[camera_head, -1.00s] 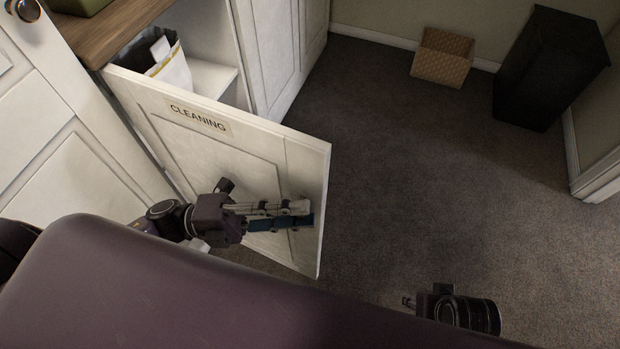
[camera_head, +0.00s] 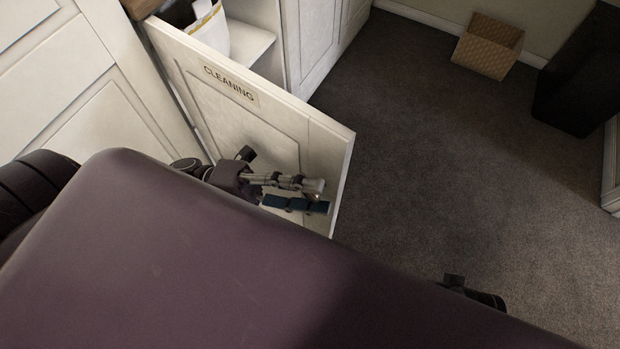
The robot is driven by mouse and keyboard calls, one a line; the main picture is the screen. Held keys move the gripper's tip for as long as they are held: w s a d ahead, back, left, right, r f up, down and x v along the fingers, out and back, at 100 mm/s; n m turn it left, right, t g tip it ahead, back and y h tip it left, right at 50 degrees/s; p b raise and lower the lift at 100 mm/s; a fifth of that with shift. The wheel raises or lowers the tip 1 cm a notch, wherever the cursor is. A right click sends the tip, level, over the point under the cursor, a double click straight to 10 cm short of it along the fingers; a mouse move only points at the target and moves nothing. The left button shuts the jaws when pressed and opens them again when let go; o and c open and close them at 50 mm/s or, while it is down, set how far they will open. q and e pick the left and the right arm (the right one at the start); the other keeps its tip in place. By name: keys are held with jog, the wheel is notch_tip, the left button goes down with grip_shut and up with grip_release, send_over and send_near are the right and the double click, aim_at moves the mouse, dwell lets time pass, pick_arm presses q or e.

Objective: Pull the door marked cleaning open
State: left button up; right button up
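The white door marked CLEANING (camera_head: 275,130) stands wide open, swung out from the cabinet, with its label near the top edge. My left gripper (camera_head: 322,196) is at the door's front face, near its free edge. Its grey and blue fingers are apart, with a gap between them. No handle shows clearly; the fingers may hide it. The door's lower part is hidden behind my purple body. A dark part of my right arm or gripper (camera_head: 474,292) shows at the lower right, away from the door; its fingers cannot be made out.
The open cabinet shows a white shelf (camera_head: 246,44) and a white bag (camera_head: 211,28) with a yellow stripe. A woven box (camera_head: 487,47) and a black bin (camera_head: 583,85) stand by the far wall. The dark carpet (camera_head: 430,150) right of the door is clear.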

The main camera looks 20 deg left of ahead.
pick_arm(q)
jog(key=v, duration=0.7)
jog(key=shift+a, duration=0.25)
jog(key=shift+s+f, duration=0.1)
dwell(0.4)
